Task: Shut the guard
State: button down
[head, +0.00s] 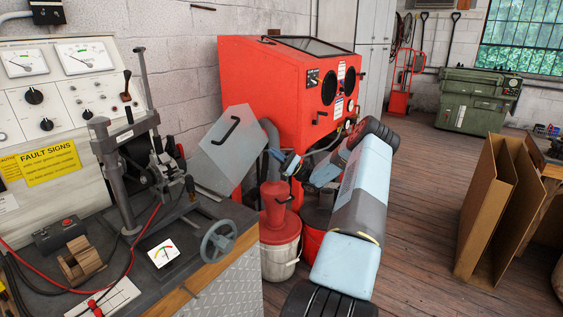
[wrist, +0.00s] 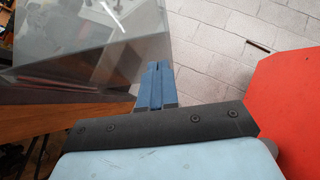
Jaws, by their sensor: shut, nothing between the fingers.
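The guard (head: 226,158) is a grey, see-through-looking panel with a black handle (head: 226,131). In the head view it stands tilted out at the right side of the test bench, swung away from the bench's clamp and column. In the wrist view the guard (wrist: 95,45) fills the upper left, and bench parts show through it. My gripper (head: 277,154) is just right of the guard in the head view. In the wrist view its blue fingers (wrist: 155,85) are together and empty, beside the guard's right edge. I cannot tell whether they touch it.
The test bench (head: 225,275) carries a handwheel (head: 218,242), a clamp column (head: 118,185) and red and black leads. A red blasting cabinet (head: 290,85) stands behind my arm. A red-lidded bucket (head: 279,245) is below my gripper.

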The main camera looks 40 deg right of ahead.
jog(key=shift+s+a+r, duration=0.2)
jog(key=shift+a+r, duration=0.15)
jog(key=shift+r, duration=0.3)
jog(key=shift+s+a+r, duration=0.15)
jog(key=shift+a+r, duration=0.15)
jog(key=shift+r, duration=0.3)
